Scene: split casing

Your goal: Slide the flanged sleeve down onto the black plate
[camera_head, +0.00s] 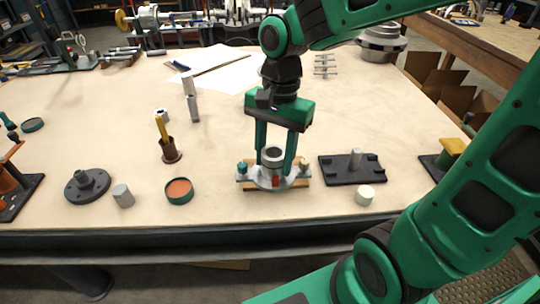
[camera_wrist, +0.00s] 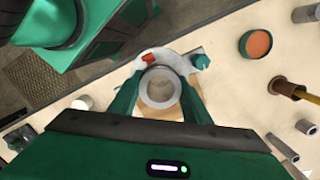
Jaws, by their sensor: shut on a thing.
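The flanged sleeve (camera_head: 272,155) is a light grey upright tube with a wide pale flange and a red mark at its front. It is at the middle of the table in the head view; its round open mouth (camera_wrist: 160,87) shows in the wrist view. My gripper (camera_head: 275,168) points down with its fingers on either side of the tube, shut on it. The flange is over a wooden base (camera_head: 250,188); I cannot tell whether they touch.
A green knob (camera_head: 242,168) and a brass knob (camera_head: 304,163) stand beside the flange. A pale cylinder (camera_head: 365,194) stands in front of the black plate. An orange-filled round tin (camera_head: 179,190) and a brown cup (camera_head: 170,150) are to the left. The table behind the plate is clear.

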